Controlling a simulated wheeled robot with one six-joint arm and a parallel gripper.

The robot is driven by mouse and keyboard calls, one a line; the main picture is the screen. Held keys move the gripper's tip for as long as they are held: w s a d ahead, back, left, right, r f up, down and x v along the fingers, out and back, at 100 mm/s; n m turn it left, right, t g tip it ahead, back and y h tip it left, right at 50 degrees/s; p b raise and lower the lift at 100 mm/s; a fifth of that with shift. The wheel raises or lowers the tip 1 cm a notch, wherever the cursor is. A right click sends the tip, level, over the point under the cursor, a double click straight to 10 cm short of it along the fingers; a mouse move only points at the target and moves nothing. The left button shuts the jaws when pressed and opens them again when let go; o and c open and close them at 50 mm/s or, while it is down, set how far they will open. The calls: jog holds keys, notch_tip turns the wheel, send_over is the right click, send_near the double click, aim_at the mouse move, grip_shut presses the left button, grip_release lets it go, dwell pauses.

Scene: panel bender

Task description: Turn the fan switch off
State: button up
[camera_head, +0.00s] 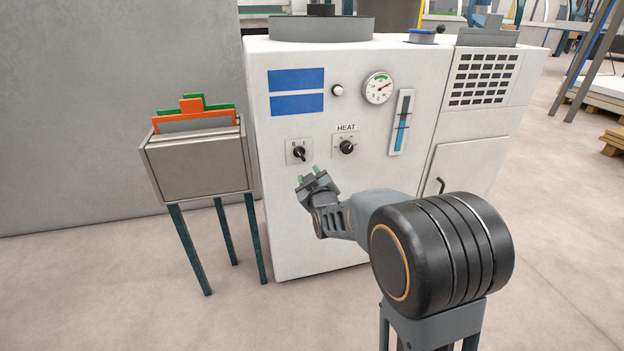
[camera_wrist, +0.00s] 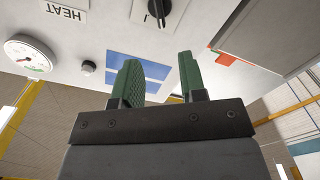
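A small plate with a dark rotary switch (camera_head: 299,152), marked 0 and I, is on the white cabinet's front at left. No fan label is readable on it, and I cannot tell which mark it points to. In the wrist view a dark switch (camera_wrist: 158,10) shows at the top edge, partly cut off. My gripper (camera_head: 314,172) is just below and right of the switch in the head view. In the wrist view its two green fingers (camera_wrist: 158,72) stand apart with nothing between them. The switch lies beyond the fingertips, and no contact shows.
The HEAT knob (camera_head: 346,147) is right of the switch. A round gauge (camera_head: 378,88), a white button (camera_head: 337,90) and a blue level tube (camera_head: 402,123) are higher up. A grey bin on legs (camera_head: 197,165) with orange and green sheets stands close on the left.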

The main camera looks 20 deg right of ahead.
jog(key=shift+s, duration=1.1)
